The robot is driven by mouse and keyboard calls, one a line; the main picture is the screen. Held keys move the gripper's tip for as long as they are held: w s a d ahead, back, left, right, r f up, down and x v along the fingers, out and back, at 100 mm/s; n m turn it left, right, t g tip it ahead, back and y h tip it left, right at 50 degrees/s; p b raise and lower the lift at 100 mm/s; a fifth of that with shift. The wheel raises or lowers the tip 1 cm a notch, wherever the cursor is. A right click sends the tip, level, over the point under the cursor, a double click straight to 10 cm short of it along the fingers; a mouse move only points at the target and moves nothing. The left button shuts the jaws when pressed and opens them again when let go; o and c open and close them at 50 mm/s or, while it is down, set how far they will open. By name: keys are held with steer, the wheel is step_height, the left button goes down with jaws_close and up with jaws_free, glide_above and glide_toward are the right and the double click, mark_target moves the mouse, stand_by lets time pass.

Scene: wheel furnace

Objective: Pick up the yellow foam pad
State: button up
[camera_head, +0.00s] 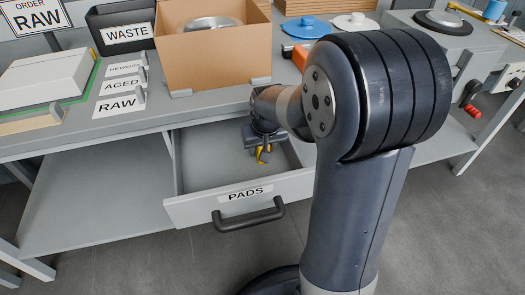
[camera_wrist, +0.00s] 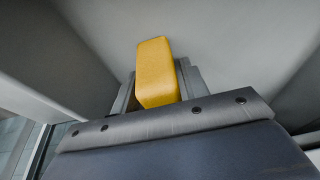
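The yellow foam pad (camera_wrist: 156,72) is a small upright block between the two grey fingers of my gripper (camera_wrist: 158,88) in the wrist view. A finger shows close against each side of it, and no clear gap is visible. In the head view, my gripper (camera_head: 262,152) points down inside the open drawer labelled PADS (camera_head: 190,207), with a bit of yellow at its fingertips. Whether the pad touches the drawer floor is hard to tell.
The drawer's front with its dark handle (camera_head: 248,216) sticks out below the bench (camera_head: 165,118). A cardboard box (camera_head: 210,60), a WASTE bin (camera_head: 120,28) and RAW, AGED and REWORK signs stand above. My arm hides the drawer's right side.

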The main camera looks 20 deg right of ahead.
steer(key=c, duration=0.7)
steer(key=shift+o, duration=0.2)
steer(key=shift+r+p, duration=0.45)
steer(key=shift+r, duration=0.15)
steer(key=s+p, duration=0.1)
steer(key=s, duration=0.2)
steer(key=shift+s+r, duration=0.1)
steer(key=shift+s, duration=0.25)
step_height(320, 180, up, 14)
steer(key=p, duration=0.4)
steer(key=shift+s+f+p, duration=0.2)
steer(key=shift+p, duration=0.1)
